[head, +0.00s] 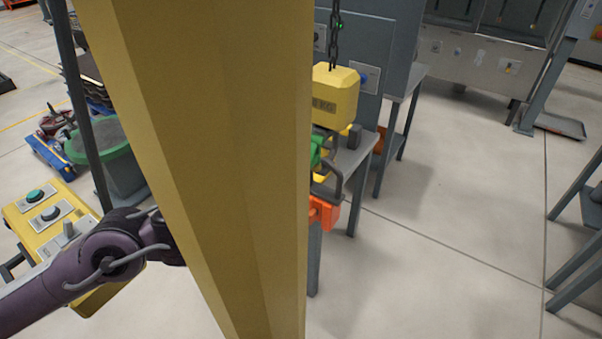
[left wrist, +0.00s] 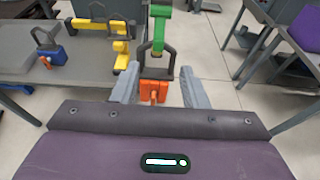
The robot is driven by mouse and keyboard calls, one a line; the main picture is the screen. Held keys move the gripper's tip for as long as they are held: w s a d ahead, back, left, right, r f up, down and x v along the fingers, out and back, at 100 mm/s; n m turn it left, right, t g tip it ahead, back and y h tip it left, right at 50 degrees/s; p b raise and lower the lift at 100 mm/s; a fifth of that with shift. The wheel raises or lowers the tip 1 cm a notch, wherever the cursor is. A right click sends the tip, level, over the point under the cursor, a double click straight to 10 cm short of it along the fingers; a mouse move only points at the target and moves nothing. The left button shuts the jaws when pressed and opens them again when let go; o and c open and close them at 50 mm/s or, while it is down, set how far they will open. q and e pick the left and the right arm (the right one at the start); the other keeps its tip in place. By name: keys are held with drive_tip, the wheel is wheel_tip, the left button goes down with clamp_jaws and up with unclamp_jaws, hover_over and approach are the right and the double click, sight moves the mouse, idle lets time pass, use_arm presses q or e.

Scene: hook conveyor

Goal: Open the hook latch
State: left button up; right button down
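The hook latch hangs below a yellow hoist block (head: 335,97) on a chain. In the head view, part of the green hook (head: 316,150), a dark grey loop (head: 337,182) and an orange block (head: 325,213) show beside the yellow column. The left wrist view shows the green hook (left wrist: 158,32), dark loop (left wrist: 169,62) and orange block (left wrist: 154,88) between my left gripper's (left wrist: 160,80) grey fingers. The fingers are apart, with gaps on both sides of the block. In the head view, the column hides that gripper. My right gripper is not in view.
A large yellow column (head: 215,150) blocks the middle of the head view. A yellow control box (head: 50,225) with buttons stands at the left. A grey table (left wrist: 70,65) bears yellow and blue hook parts (left wrist: 107,40). Open floor (head: 440,260) lies to the right.

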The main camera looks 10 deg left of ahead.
sight(307, 163)
use_arm(q)
drive_tip(key=b+x, duration=0.2)
drive_tip(key=x, duration=0.6)
drive_tip(key=shift+w+f+b, duration=0.15)
drive_tip(key=shift+w+b, duration=0.05)
drive_tip(key=shift+b, duration=0.15)
drive_tip(key=shift+b+x, duration=0.3)
drive_tip(key=shift+x, duration=0.45)
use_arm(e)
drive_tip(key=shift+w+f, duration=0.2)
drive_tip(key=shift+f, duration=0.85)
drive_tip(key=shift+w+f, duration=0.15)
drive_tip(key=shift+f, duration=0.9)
